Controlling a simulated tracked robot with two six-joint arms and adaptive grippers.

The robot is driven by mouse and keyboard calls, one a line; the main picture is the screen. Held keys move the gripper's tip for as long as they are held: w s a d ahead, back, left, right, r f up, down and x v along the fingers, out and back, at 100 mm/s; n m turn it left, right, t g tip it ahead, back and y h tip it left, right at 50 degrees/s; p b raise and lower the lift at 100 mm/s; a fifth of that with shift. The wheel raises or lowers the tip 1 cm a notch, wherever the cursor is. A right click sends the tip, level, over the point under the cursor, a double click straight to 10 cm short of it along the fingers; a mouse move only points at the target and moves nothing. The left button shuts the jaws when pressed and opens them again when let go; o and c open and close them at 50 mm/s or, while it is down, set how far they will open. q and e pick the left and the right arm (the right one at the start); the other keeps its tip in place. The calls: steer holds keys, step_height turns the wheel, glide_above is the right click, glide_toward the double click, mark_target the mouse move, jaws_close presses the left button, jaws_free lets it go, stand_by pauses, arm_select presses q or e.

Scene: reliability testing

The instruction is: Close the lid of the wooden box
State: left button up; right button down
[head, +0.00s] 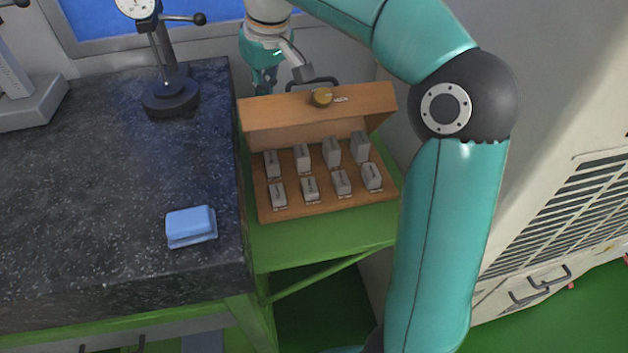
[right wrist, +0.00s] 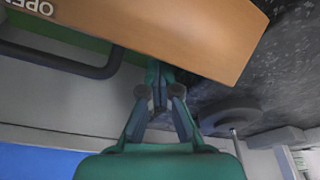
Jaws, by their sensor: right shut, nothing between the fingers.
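The wooden box (head: 330,200) stands on a green stand with its lid (head: 290,108) raised and tilted above the back of the box. Several grey blocks stand in two rows inside. My right gripper (head: 263,88) is behind the lid near its left end, pointing down, its tips partly hidden. In the right wrist view, my right gripper (right wrist: 160,78) is shut and empty, close to the lid's edge (right wrist: 190,40); contact cannot be told. My left gripper is not in view.
A dark speckled worktop (head: 100,190) lies left of the box, with a blue block (head: 190,226) and a dial gauge stand (head: 170,92). A pale vented cabinet (head: 560,120) is at the right. A dark handle (head: 314,83) is behind the lid.

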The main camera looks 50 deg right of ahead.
steer(key=shift+s+a+f+b, duration=0.2)
steer(key=shift+f+b, duration=0.85)
steer(key=shift+f, duration=0.15)
steer(key=shift+s+a+f+b, duration=0.15)
steer(key=shift+s+f+b, duration=0.1)
steer(key=shift+f+b, duration=0.9)
steer(key=shift+s+a+f+b, duration=0.2)
steer(key=shift+f+b, duration=0.75)
steer(key=shift+f, duration=0.35)
step_height(320, 180, up, 9)
steer(key=p, duration=0.9)
steer(key=shift+r, duration=0.15)
